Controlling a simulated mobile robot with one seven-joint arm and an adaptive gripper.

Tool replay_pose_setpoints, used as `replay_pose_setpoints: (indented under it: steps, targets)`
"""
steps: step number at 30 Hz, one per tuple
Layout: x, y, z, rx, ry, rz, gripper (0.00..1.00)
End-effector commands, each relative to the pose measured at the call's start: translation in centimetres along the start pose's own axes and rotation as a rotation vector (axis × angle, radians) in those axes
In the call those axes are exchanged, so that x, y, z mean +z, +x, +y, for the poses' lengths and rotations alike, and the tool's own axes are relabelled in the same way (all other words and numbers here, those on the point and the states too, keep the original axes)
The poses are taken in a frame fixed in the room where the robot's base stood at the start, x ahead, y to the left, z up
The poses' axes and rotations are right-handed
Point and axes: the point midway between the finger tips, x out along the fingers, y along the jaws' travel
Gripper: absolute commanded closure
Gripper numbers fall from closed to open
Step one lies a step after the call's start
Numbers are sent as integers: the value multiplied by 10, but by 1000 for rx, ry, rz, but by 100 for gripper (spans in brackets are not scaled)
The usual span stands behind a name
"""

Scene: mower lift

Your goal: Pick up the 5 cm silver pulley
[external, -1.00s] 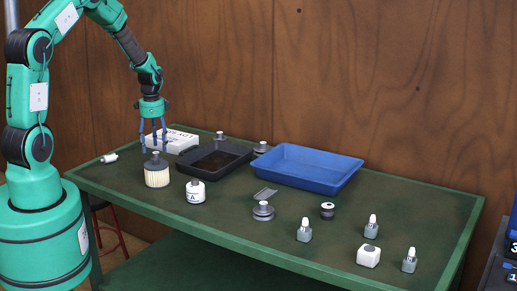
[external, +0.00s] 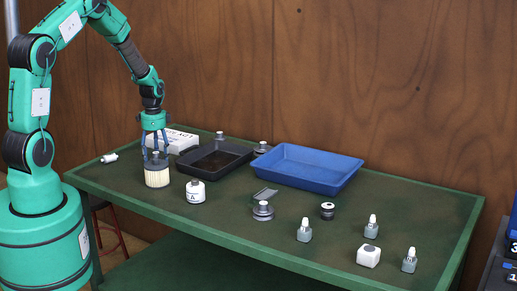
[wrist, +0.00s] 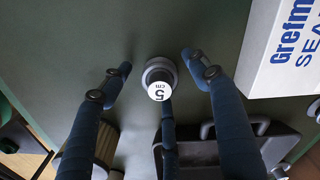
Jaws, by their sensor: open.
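The silver pulley (wrist: 160,75), with a white top marked "5 cm", stands on the green table in the wrist view. My gripper (wrist: 155,80) is open above it, with its three blue fingers spread around the pulley and apart from it. In the external view my gripper (external: 156,148) is low over the table's left end, behind the pleated filter. The 5 cm pulley cannot be made out there, hidden by the fingers and filter.
The pleated filter (external: 157,178), white box (external: 180,141) and black tray (external: 236,151) stand close by. Other silver pulleys (external: 263,211) (external: 262,148) are farther right, near the blue tray (external: 345,165). Several small bottles (external: 304,233) stand at the right.

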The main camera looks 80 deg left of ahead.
Motion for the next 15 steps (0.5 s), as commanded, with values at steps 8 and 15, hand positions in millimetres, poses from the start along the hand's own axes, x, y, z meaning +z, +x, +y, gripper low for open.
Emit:
replay_pose_setpoints:
  steps: [8, 15]
  targets:
    - [0, 0, 0, 0, 0, 0, 39]
    - [0, 0, 0, 0, 0, 0, 47]
